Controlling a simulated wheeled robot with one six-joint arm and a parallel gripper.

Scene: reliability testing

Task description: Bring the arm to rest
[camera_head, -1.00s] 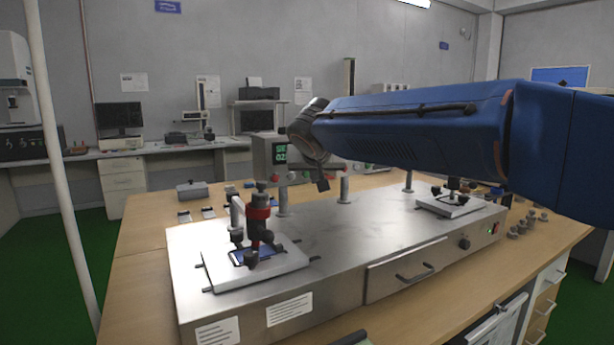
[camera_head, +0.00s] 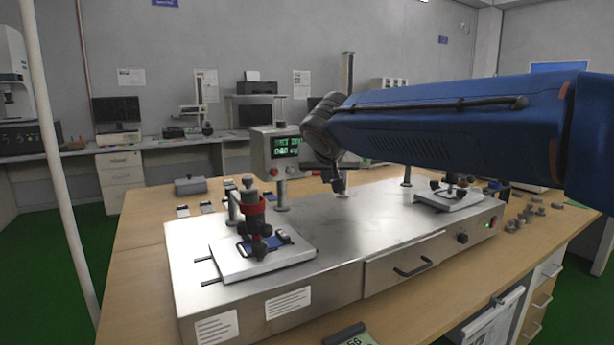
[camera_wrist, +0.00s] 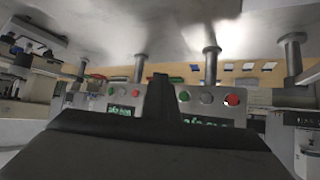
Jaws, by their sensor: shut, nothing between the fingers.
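My arm (camera_head: 440,125), blue with a dark wrist, reaches in from the right in the head view. My gripper (camera_head: 339,190) is small and dark there, pointing down above the middle of the steel test bench (camera_head: 345,228), apart from the fixtures. It looks shut and empty. In the wrist view my gripper (camera_wrist: 162,88) is a dark shape in the middle, partly hidden by the black housing below it. The left fixture has a white plate (camera_head: 228,265) with a blue-screened device under a black and red clamp (camera_head: 253,210). A similar right fixture (camera_head: 455,198) is partly hidden by my arm.
A grey box (camera_head: 189,186) and small parts (camera_head: 525,215) lie on the wooden table. A white pole (camera_head: 55,150) stands at left.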

